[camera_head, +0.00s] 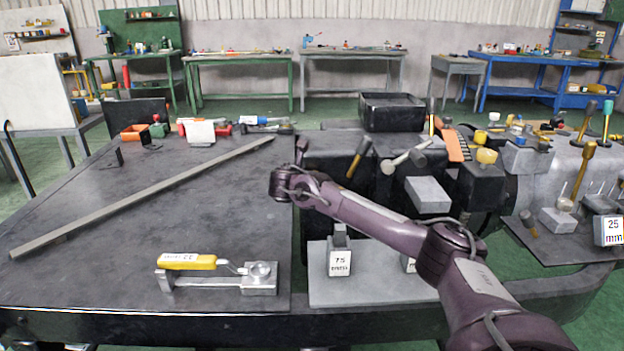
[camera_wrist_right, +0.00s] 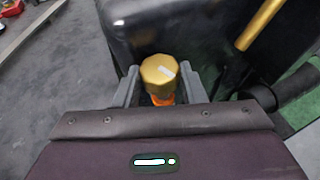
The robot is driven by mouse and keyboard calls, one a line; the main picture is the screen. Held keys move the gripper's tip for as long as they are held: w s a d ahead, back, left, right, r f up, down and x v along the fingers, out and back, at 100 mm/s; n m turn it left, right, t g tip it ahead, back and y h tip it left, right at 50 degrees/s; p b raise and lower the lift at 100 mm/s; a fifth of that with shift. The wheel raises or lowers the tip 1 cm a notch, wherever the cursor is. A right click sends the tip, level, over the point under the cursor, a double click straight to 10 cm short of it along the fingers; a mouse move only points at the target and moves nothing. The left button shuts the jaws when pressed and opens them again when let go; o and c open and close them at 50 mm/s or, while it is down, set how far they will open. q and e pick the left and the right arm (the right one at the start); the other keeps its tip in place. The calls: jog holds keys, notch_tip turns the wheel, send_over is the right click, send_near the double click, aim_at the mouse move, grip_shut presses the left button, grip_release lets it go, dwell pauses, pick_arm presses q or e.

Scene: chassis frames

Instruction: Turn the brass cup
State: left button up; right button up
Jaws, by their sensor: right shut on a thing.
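The brass cup (camera_wrist_right: 155,68) shows in the right wrist view as a faceted gold piece with a white mark on its top and orange below it. My right gripper (camera_wrist_right: 160,88) is shut on it, with one grey finger on each side. In the head view my right gripper (camera_head: 301,150) is at the table's right edge beside the dark block, and I cannot make out the cup there. My left gripper is in neither view.
A long grey bar (camera_head: 150,193) lies across the dark table (camera_head: 110,240). A yellow-handled clamp (camera_head: 188,262) sits near its front edge. Blocks, hammers and a black tray (camera_head: 392,112) crowd the right side. The black block (camera_wrist_right: 180,30) stands close behind the cup.

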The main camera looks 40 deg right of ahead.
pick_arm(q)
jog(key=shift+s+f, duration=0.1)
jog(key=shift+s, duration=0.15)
pick_arm(e)
jog(key=shift+m+g+h, duration=0.3)
jog(key=shift+m, duration=0.1)
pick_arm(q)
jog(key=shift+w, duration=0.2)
pick_arm(e)
jog(key=o, duration=0.7)
jog(key=shift+w, duration=0.1)
jog(key=shift+a, duration=0.1)
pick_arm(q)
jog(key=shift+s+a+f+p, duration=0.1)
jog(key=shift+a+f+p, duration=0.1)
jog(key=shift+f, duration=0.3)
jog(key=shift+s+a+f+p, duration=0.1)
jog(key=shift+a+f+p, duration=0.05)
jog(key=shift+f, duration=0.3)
pick_arm(e)
jog(key=v, duration=0.7)
jog(key=shift+a+r, duration=0.15)
jog(key=shift+a, duration=0.1)
